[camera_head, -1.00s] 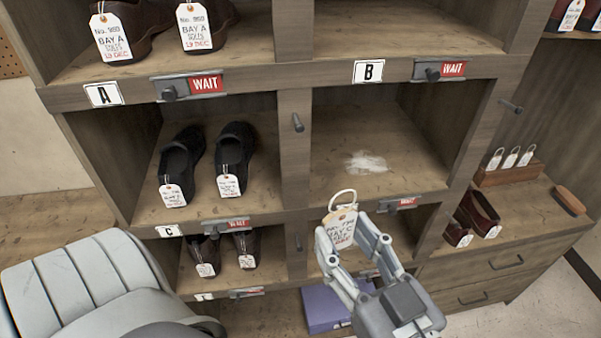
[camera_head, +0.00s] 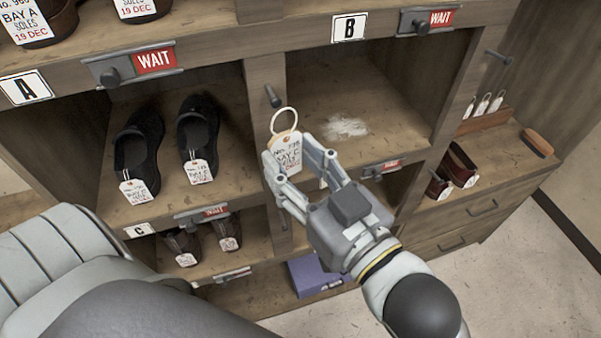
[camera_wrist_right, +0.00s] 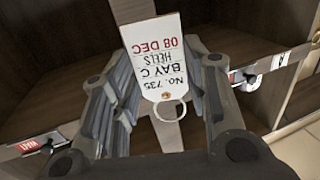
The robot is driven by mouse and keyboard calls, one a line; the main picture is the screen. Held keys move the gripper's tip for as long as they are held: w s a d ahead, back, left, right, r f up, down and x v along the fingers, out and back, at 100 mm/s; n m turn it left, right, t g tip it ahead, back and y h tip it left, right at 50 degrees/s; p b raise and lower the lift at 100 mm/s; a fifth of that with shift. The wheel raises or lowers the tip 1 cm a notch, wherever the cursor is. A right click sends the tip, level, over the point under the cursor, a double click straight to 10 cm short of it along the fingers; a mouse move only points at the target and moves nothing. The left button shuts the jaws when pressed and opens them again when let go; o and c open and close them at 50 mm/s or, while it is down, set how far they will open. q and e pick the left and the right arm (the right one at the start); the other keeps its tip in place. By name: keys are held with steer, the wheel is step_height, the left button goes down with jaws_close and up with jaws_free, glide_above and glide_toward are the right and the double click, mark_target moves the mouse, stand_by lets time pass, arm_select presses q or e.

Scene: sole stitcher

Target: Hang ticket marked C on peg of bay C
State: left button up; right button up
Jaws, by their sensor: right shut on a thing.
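The ticket (camera_head: 287,150) is white, with a ring loop standing up at its top. It shows upside down in the right wrist view (camera_wrist_right: 157,60), where it reads No. 735, BAY C, HEELS, 08 DEC. My right gripper (camera_head: 289,165) is shut on its card. The bay with plate C (camera_head: 138,230) below it holds two black shoes (camera_head: 138,150) with tickets. A dark peg (camera_head: 271,96) sticks out of the upright post at this bay's right. The loop is just below and right of the peg in the head view, apart from it. My left gripper is out of view.
WAIT sliders (camera_head: 135,62) stick out along the shelf rails. The bay to the right holds only a whitish patch (camera_head: 346,127). Another peg (camera_head: 497,56) is further right. Reddish shoes (camera_head: 460,165) and a brush (camera_head: 538,143) lie on the right counter.

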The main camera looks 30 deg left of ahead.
mark_target(294, 155)
steer(key=shift+w+a, duration=0.3)
steer(key=shift+a, duration=0.05)
steer(key=shift+w+a, duration=0.15)
steer(key=shift+w, duration=0.05)
steer(key=shift+w+a+f+b, duration=0.15)
steer(key=shift+w+a+b, duration=0.6)
steer(key=shift+a, duration=0.2)
steer(key=shift+w+a, duration=0.7)
steer(key=shift+a, duration=0.1)
steer(key=shift+w+a+f, duration=0.35)
steer(key=shift+a, duration=0.05)
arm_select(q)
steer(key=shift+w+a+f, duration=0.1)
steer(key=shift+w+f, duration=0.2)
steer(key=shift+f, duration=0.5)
arm_select(e)
steer(key=shift+w, duration=0.1)
steer(key=shift+a+f, duration=0.1)
steer(key=shift+f, duration=0.05)
steer(key=o, duration=0.8)
